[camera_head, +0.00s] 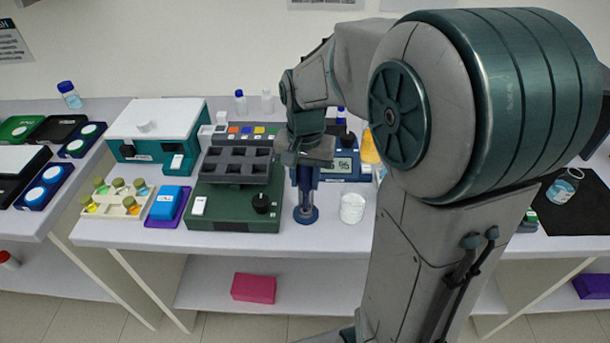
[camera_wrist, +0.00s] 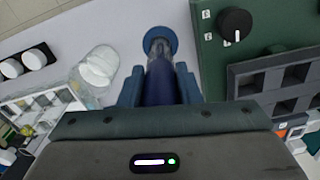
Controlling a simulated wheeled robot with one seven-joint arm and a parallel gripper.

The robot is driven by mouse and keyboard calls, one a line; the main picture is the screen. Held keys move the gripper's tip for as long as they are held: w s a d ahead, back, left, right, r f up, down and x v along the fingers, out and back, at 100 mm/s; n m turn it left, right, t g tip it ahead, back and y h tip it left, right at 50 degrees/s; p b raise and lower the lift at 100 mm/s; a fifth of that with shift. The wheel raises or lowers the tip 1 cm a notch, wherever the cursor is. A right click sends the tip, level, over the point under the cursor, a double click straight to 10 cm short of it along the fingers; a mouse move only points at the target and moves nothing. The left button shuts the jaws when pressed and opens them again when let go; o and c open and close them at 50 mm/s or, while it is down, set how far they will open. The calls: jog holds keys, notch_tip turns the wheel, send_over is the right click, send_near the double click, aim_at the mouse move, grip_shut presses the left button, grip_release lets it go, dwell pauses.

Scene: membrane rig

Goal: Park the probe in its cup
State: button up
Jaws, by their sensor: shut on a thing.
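My gripper (camera_head: 306,166) is shut on the probe (camera_wrist: 160,84), a dark blue cylinder that shows between the two fingers in the wrist view. The probe points down, roughly upright, and its lower end is paler and narrower. Under it is a round blue base (camera_head: 305,214) on the bench, taken as the cup; it also shows at the top of the wrist view (camera_wrist: 171,34). The probe's lower end lines up with this base. I cannot tell whether the tip is inside the cup or just above it.
A glass beaker with white contents (camera_head: 352,208) stands close to the right of the base. A green unit with a black knob (camera_head: 237,208) stands close on the left. A meter with a display (camera_head: 345,165) is behind. The bench's front edge is near.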

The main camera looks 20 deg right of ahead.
jog(key=shift+f, duration=0.3)
jog(key=o, duration=0.9)
jog(key=shift+o, duration=0.2)
notch_tip(320, 180, up, 14)
jog(key=shift+f, duration=0.1)
